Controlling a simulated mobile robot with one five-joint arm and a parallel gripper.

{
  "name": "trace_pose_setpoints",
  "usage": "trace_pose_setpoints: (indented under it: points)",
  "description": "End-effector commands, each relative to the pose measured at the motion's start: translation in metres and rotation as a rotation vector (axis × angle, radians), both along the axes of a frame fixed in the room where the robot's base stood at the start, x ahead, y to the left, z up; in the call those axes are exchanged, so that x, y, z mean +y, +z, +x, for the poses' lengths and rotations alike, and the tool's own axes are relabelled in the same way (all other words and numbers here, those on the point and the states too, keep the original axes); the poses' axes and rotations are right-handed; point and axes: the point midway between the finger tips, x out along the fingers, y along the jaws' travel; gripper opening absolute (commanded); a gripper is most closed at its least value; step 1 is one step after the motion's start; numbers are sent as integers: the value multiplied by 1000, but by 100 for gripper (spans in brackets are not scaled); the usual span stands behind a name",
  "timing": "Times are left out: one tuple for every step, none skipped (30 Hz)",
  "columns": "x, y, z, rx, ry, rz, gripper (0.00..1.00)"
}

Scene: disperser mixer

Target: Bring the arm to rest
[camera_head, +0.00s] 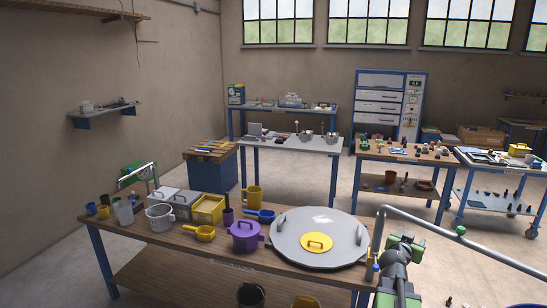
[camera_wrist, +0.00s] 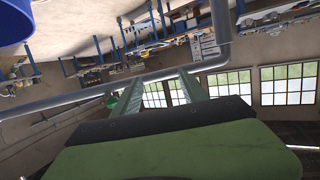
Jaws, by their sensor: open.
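My gripper (camera_wrist: 160,88) shows in the wrist view as two thin grey-green fingers reaching out from a wide green and black body. The fingers stand apart with nothing between them. The wrist view is turned over, with windows low in the picture and tables along the top. In the head view, green and dark grey parts of my arm (camera_head: 398,272) show at the lower right, beside the front workbench. I cannot make out the fingertips there.
A grey pipe (camera_head: 450,240) runs past my arm at the right. Open floor (camera_head: 300,190) lies behind the bench.

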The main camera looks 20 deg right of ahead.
Motion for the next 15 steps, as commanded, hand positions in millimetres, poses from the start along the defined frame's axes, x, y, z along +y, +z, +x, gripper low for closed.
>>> trace_pose_setpoints:
  points:
    - [35,-24,13,68,13,54,50]
    - [55,-38,18,120,20,91,50]
    - [84,-57,25,190,39,140,50]
    - [106,-71,28,246,58,176,50]
    - [129,-85,30,302,81,212,50]
    - [160,-102,32,377,116,259,50]
    - [183,-114,32,433,146,293,50]
    - [207,-125,32,491,180,325,50]
    - [239,-139,30,567,230,367,50]
    - [264,-149,27,624,272,398,50]
    - [288,-158,24,681,316,426,50]
    - [321,-169,18,757,380,463,50]
    - [345,-176,12,814,428,488,50]
    - [368,-182,6,868,479,511,50]
    - [397,-188,-3,935,544,540,50]
